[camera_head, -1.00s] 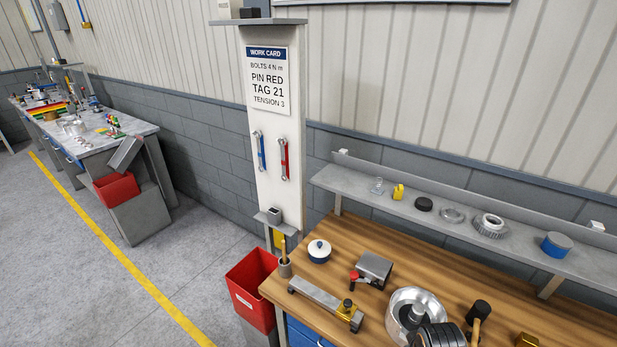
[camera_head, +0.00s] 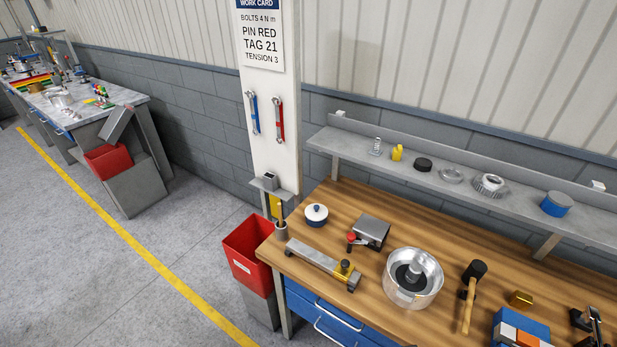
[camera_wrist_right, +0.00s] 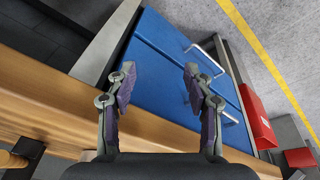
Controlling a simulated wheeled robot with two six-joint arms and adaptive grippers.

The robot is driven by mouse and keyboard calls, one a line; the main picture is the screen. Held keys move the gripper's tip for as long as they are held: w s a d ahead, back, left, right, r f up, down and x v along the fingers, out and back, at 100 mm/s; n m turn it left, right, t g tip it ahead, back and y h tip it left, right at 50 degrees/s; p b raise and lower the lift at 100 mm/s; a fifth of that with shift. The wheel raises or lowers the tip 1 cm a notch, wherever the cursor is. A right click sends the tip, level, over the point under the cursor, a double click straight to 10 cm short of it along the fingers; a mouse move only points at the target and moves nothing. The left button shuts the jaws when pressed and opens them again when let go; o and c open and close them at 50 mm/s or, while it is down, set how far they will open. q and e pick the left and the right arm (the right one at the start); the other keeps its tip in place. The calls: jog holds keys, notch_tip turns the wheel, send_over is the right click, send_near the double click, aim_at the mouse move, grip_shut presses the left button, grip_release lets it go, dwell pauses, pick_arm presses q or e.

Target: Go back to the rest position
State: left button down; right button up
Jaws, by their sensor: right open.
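My right gripper (camera_wrist_right: 158,85) shows in the right wrist view with its two fingers spread apart and nothing between them. It hangs over the edge of the wooden bench, above the blue drawer front (camera_wrist_right: 165,65). Neither gripper shows in the head view, and my left gripper is in no frame. On the wooden bench (camera_head: 440,275) stand a silver bowl-shaped housing (camera_head: 425,292) with a dark disc and a metal hub inside, a mallet (camera_head: 468,297), a grey block device with a red knob (camera_head: 371,231) and a long metal fixture with a brass end (camera_head: 318,262).
A grey shelf (camera_head: 470,185) with small parts runs behind the bench. A red bin (camera_head: 250,252) stands at the bench's left end. A white post (camera_head: 270,140) carries a work card and two wrenches. Open floor with a yellow line (camera_head: 130,262) lies to the left.

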jog(key=s+d+f+b, duration=0.1)
jog(key=s+f+b, duration=0.25)
jog(key=f, duration=1.15)
jog(key=s+d+f+g+b, duration=0.1)
jog(key=s+f+b, duration=0.3)
jog(key=s+f, duration=1.4)
jog(key=shift+f+g, duration=0.3)
jog(key=shift+f, duration=0.3)
jog(key=shift+s, duration=0.1)
